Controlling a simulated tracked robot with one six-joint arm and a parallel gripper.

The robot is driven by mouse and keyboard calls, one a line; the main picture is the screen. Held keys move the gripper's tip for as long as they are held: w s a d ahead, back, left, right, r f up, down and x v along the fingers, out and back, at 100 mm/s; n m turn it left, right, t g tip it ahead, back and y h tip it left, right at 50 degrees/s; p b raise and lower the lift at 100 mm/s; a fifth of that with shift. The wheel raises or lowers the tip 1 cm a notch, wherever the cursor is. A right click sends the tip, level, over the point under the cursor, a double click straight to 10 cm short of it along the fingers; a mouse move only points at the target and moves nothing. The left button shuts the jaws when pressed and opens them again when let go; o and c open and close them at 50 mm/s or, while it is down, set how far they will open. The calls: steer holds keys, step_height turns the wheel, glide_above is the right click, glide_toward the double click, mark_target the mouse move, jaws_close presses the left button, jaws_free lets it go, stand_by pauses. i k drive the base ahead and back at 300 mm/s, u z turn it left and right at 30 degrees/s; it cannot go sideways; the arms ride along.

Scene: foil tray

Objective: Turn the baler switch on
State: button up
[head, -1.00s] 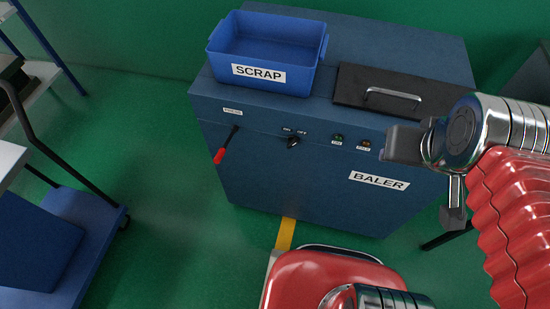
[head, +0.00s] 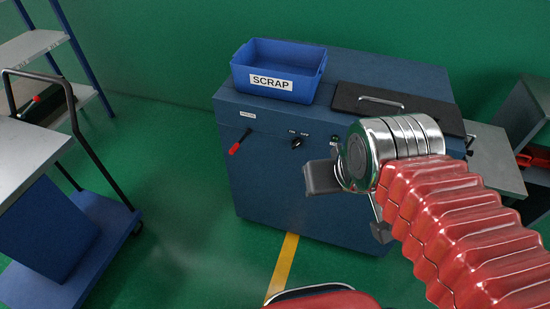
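The blue baler (head: 262,190) stands ahead with its control panel facing me. Its switch (head: 297,143) is a small black rotary knob under two small labels, apparently ON at left and OFF at right. The knob seems to tilt up and right, toward the right label, but it is small. My gripper (head: 312,178), dark grey, is in front of the baler, below and right of the knob and apart from it in the picture. It shows side-on, so its finger gap is not visible. My wrist and red arm hide the BALER label and one lamp.
A red-handled lever (head: 236,148) is left of the knob. A blue SCRAP bin (head: 305,92) and a black lid with handle (head: 350,98) are on top. Floor before the baler is open.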

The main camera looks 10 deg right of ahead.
mark_target(297, 142)
steer(key=u, duration=0.35)
steer(key=k, duration=0.5)
steer(key=u, duration=0.3)
steer(key=i, duration=0.8)
steer(key=z, duration=0.65)
steer(key=i, duration=0.7)
steer(key=z, duration=2.15)
